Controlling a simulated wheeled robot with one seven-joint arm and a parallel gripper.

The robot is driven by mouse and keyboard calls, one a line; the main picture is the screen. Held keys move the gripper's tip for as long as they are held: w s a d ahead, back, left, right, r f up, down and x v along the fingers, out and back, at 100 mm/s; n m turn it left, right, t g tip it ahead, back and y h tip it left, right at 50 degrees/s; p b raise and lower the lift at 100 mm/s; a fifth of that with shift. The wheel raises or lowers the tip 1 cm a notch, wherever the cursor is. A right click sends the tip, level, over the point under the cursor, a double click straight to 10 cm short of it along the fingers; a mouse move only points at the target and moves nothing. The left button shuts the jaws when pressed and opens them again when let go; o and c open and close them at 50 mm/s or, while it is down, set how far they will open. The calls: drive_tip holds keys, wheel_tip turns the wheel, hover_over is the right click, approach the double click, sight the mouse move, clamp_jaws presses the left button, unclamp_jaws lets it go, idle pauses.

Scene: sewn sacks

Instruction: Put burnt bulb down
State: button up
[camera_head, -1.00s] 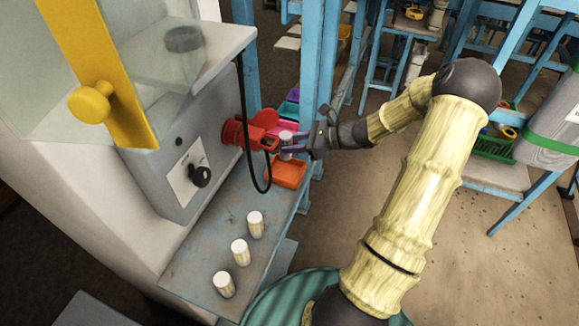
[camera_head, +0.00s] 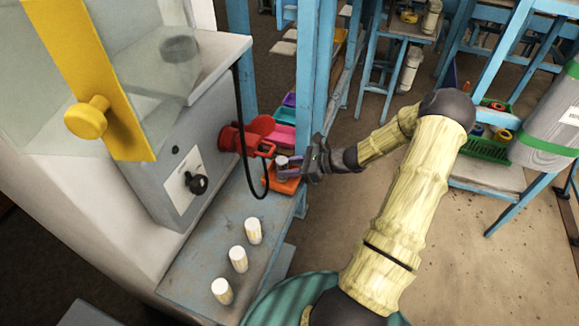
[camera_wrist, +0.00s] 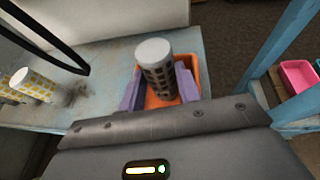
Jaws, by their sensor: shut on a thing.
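The burnt bulb (camera_wrist: 156,70) is a grey-white capped cylinder with a dark checkered body. In the wrist view it stands upright between the two purple fingers of my gripper (camera_wrist: 160,90), which is shut on it. In the head view my gripper (camera_head: 292,167) holds the bulb (camera_head: 282,162) at the orange tray (camera_head: 284,184), by the bench edge. The orange tray also shows behind and around the bulb in the wrist view (camera_wrist: 187,68). I cannot tell whether the bulb touches the tray floor.
Several pale patterned cylinders, such as this one (camera_head: 253,231), stand on the blue bench (camera_head: 208,245). A red clamp-like part (camera_head: 240,138) and a hanging black cable (camera_head: 243,150) are close left of my gripper. Pink (camera_head: 283,136) and teal trays lie behind. A blue post (camera_head: 312,100) stands close by.

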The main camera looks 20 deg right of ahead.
drive_tip(key=o, duration=1)
drive_tip(key=shift+f, duration=0.1)
drive_tip(key=b+v, duration=0.1)
drive_tip(key=v, duration=1.1)
